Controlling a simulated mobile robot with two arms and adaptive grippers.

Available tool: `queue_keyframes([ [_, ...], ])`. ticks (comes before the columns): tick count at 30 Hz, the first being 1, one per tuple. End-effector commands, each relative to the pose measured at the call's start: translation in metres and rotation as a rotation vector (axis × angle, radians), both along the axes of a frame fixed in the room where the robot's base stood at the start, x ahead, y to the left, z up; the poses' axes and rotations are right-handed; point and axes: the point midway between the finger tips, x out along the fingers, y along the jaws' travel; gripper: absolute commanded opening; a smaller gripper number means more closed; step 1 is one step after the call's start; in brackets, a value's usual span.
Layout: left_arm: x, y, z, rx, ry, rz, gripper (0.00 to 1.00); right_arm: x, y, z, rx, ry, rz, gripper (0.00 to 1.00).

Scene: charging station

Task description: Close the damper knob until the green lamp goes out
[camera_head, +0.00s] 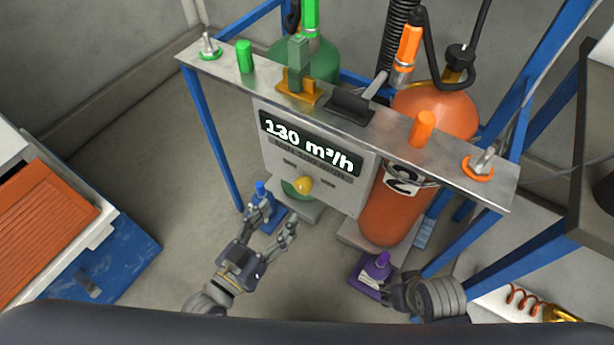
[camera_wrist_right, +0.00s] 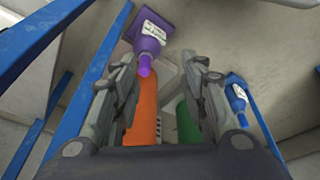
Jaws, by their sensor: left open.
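A yellow knob (camera_head: 303,185) sits low on the grey panel, under a display (camera_head: 310,145) that reads 130 m³/h. A green cylinder (camera_head: 244,56), possibly the lamp, stands upright on the metal shelf at the upper left; I cannot tell whether it is lit. My left gripper (camera_head: 278,214) is open, below and left of the yellow knob and apart from it, its fingers overlapping the blue bottle's base in view. My right gripper (camera_head: 392,292) is low at the right by the purple bottle; in the right wrist view its fingers (camera_wrist_right: 160,64) are spread and empty.
A blue bottle (camera_head: 261,190) and a purple bottle (camera_head: 375,268) stand low. A green tank (camera_head: 318,62) and an orange tank (camera_head: 390,215) stand in the blue frame (camera_head: 212,140). An orange cylinder (camera_head: 424,128) and levers are on the shelf (camera_head: 455,178). Floor is clear between the grippers.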

Motion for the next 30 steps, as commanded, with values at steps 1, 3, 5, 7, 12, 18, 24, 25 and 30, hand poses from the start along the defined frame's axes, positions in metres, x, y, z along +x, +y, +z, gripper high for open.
queue_keyframes([
  [1, 0.006, -0.004, 0.000, -0.002, -0.002, 0.001, 0.55, 0.000, 0.000, 0.002, 0.000, -0.002, 0.000, 0.40],
  [3, 0.017, -0.009, 0.001, -0.004, -0.003, 0.001, 0.55, 0.000, 0.000, 0.007, 0.000, -0.005, 0.000, 0.40],
  [5, 0.027, -0.015, 0.000, -0.004, -0.003, 0.002, 0.55, -0.001, 0.000, 0.011, 0.001, -0.008, -0.001, 0.40],
  [7, 0.039, -0.022, 0.000, -0.004, -0.005, 0.001, 0.55, -0.001, -0.001, 0.018, 0.000, -0.012, -0.001, 0.40],
  [12, 0.065, -0.038, 0.000, -0.004, -0.003, 0.001, 0.55, -0.004, -0.001, 0.033, 0.001, -0.019, -0.002, 0.40],
  [18, 0.083, -0.048, 0.000, -0.002, -0.001, 0.000, 0.55, -0.006, -0.002, 0.045, 0.001, -0.025, -0.003, 0.40],
  [24, 0.088, -0.051, 0.000, -0.001, -0.001, -0.001, 0.55, -0.007, -0.002, 0.049, 0.001, -0.027, -0.003, 0.40],
  [25, 0.088, -0.051, 0.000, 0.000, 0.000, -0.001, 0.55, -0.007, -0.002, 0.049, 0.001, -0.027, -0.003, 0.40],
  [30, 0.087, -0.051, 0.000, -0.001, -0.001, -0.001, 0.46, -0.007, -0.002, 0.049, 0.001, -0.027, -0.003, 0.40],
])
